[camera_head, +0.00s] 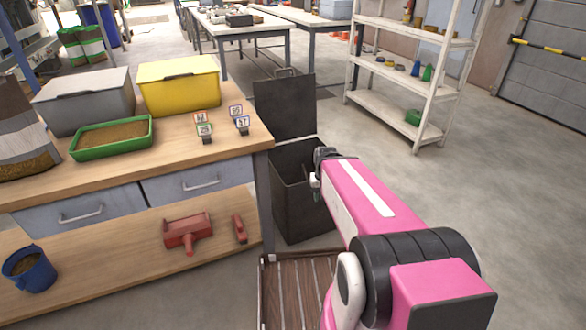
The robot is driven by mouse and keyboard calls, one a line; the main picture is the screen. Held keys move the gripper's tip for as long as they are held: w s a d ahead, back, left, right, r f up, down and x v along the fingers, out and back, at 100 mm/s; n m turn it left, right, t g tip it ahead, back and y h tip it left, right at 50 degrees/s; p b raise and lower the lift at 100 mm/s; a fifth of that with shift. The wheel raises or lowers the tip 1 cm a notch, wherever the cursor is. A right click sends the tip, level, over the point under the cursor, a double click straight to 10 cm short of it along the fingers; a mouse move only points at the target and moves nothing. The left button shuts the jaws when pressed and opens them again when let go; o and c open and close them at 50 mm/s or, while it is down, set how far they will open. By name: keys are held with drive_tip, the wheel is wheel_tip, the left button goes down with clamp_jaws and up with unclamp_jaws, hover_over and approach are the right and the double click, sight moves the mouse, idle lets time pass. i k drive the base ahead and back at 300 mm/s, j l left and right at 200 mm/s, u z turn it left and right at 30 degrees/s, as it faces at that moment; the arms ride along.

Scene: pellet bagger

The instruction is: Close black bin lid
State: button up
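The black bin (303,207) stands on the floor just right of the wooden workbench. Its lid (285,106) is open and stands upright at the back of the bin, with a small handle on its top edge. The dark inside of the bin shows from above. My pink arm reaches forward from the lower right, and its end lies over the bin's right side. My gripper (316,185) shows only in small part there, at the bin's front right, below the lid. Its fingers are too small and hidden to tell whether they are open or shut.
The workbench (230,150) holds a grey box (85,103), a yellow box (178,85), a green tray (112,137) of pellets and small numbered cards. A slatted wooden platform (295,285) lies before the bin. A white shelf (400,75) stands behind right. Floor at right is clear.

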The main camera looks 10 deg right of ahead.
sight(287, 106)
drive_tip(key=k, duration=0.4)
drive_tip(key=z, duration=0.4)
drive_tip(key=i+l+z, duration=0.2)
drive_tip(key=i+z, duration=0.55)
drive_tip(key=i, duration=2.35)
drive_tip(key=i+u, duration=0.35)
drive_tip(key=i+l+u, duration=0.2)
drive_tip(key=u, duration=0.2)
drive_tip(key=i+l+u, duration=0.35)
drive_tip(key=j, duration=0.1)
